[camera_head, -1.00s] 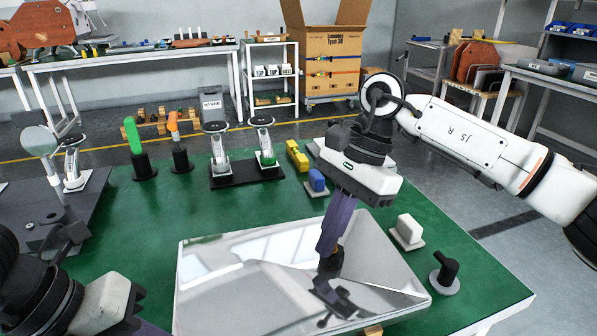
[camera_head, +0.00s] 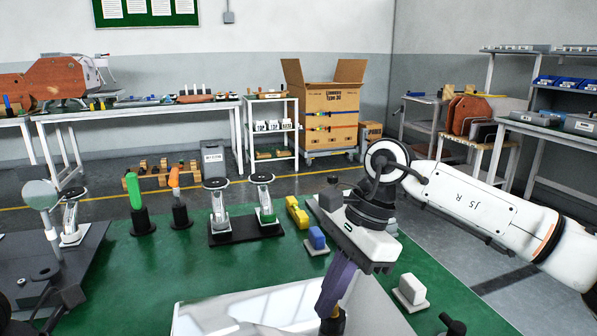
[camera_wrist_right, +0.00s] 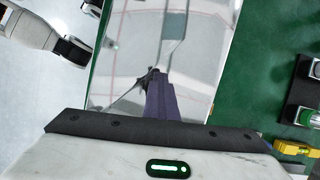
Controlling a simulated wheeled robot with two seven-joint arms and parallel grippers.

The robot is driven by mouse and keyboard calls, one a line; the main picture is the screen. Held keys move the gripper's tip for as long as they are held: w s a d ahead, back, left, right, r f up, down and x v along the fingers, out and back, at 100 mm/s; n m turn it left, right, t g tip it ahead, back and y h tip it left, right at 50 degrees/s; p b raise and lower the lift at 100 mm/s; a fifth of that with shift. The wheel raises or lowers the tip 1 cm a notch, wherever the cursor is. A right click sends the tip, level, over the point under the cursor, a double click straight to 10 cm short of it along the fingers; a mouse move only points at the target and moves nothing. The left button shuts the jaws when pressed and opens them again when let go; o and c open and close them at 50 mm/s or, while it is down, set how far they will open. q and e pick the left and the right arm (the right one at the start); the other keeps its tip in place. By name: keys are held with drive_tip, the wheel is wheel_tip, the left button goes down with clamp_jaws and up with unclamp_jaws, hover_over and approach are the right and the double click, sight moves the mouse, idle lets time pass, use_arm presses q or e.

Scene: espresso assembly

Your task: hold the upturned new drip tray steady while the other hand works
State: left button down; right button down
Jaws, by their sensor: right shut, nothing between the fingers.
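The upturned drip tray (camera_head: 250,310) is a large shiny silver slab on the near part of the green table. Its near part is cut off by the bottom of the head view. It also fills the middle of the right wrist view (camera_wrist_right: 125,55), where it mirrors the fingers. My right gripper (camera_head: 331,322) is shut and empty, with purple fingers pointing down at the tray's upper face. In the right wrist view the fingertips (camera_wrist_right: 156,76) meet their reflection closely; I cannot tell whether they touch. My left gripper does not show clearly in either view.
Behind the tray are a blue block (camera_head: 316,239), yellow blocks (camera_head: 297,212) and a black stand (camera_head: 245,229) with two portafilter-like tools. A white block (camera_head: 411,290) stands right of it. A green-handled tool (camera_head: 134,191) stands further left. Green table between is clear.

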drive_tip(key=shift+w+a+f, duration=0.1)
drive_tip(key=shift+w+a, duration=0.05)
drive_tip(key=shift+a, duration=0.3)
drive_tip(key=shift+w+a+f, duration=0.1)
drive_tip(key=shift+a, duration=0.35)
drive_tip(key=c, duration=2.1)
unclamp_jaws()
drive_tip(key=shift+r, duration=0.1)
